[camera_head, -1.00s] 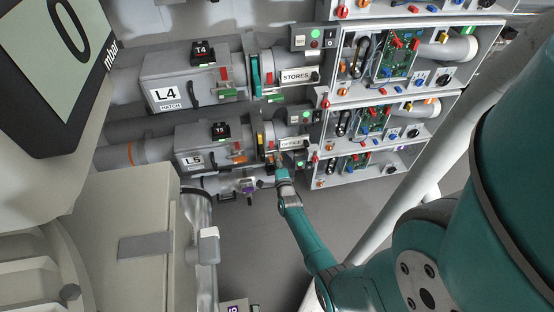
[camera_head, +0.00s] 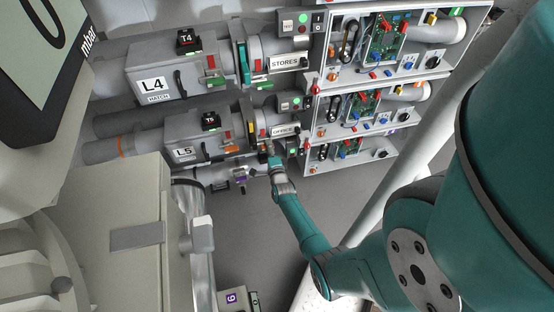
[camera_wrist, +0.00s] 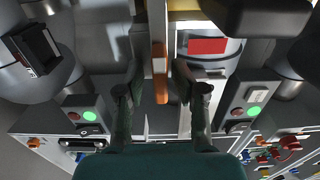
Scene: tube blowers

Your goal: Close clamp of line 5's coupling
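Line 5's unit (camera_head: 186,153), marked L5, is a grey housing in the head view. Its coupling (camera_head: 249,125) is the ringed section at its right, beside the OFFICE sign (camera_head: 284,131). My gripper (camera_head: 272,160) is at the lower front of this coupling, and its fingers are too small to read there. In the wrist view my gripper (camera_wrist: 161,92) is open, with one dark finger on each side of an orange-ended lever (camera_wrist: 160,73). The lever stands between the fingers with gaps on both sides. A red piece (camera_wrist: 207,46) is just right of it. I cannot tell the clamp's exact state.
Line 4's housing (camera_head: 153,85) with the STORES sign (camera_head: 285,63) is above. Open electronics cabinets (camera_head: 350,107) stand right of the couplings. A purple-marked fitting (camera_head: 240,174) is close left of my gripper. A pale pole (camera_head: 395,172) rises right of my arm.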

